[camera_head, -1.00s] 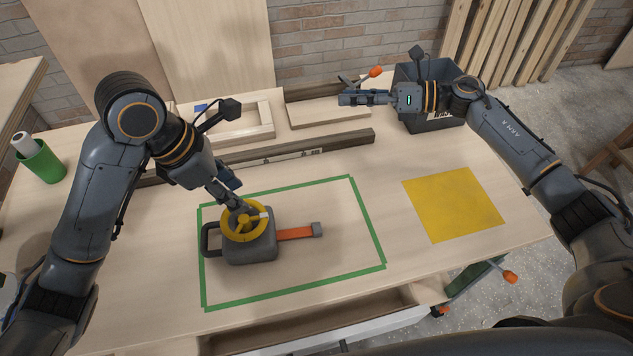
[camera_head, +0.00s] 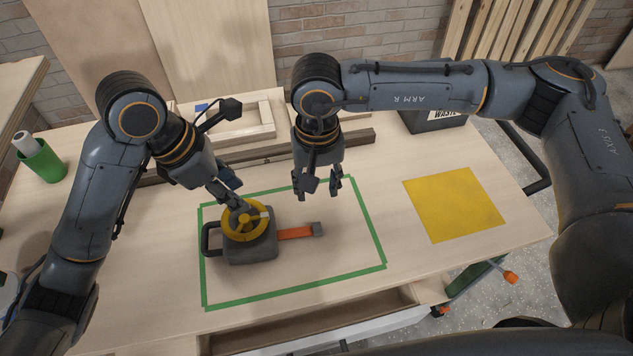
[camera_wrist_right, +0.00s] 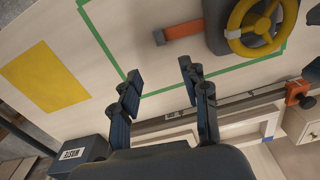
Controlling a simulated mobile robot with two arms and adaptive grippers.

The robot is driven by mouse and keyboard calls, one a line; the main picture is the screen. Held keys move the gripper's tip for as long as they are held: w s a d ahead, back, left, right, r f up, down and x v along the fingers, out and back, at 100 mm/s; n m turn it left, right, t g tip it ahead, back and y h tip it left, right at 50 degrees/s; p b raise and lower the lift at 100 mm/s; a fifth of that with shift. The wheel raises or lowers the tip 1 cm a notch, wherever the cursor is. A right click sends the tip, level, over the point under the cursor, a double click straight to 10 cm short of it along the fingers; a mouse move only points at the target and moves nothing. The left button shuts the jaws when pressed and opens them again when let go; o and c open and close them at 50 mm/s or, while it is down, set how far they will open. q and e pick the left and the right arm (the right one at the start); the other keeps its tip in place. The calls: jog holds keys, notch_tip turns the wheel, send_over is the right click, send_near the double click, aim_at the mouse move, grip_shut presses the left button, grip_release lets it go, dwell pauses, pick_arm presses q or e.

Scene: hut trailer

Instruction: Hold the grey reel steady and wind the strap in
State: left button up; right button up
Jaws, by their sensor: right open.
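The grey reel (camera_head: 250,250) lies inside the green outline on the bench, its handle loop to the left. Its yellow wheel (camera_head: 246,222) faces up. A short orange strap (camera_head: 295,233) sticks out to the right, ending in a grey end piece (camera_head: 319,229). My left gripper (camera_head: 236,202) points down at the wheel's far side; its fingertips are too small to tell whether they grip. My right gripper (camera_head: 321,188) is open and empty above the outline, behind the strap's end. The right wrist view shows its spread fingers (camera_wrist_right: 160,72), with reel (camera_wrist_right: 216,30) and strap (camera_wrist_right: 184,30) beyond.
Green tape (camera_head: 375,230) outlines a rectangle on the bench. A yellow square (camera_head: 454,204) lies to the right. A dark waste bin (camera_head: 436,122) stands at the back right, partly behind my right arm. A green cup (camera_head: 43,163) stands at left. A drawer is open in front.

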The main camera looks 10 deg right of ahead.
aim_at(317, 226)
notch_tip(317, 226, down, 14)
jog(key=shift+r, duration=0.2)
dwell(0.4)
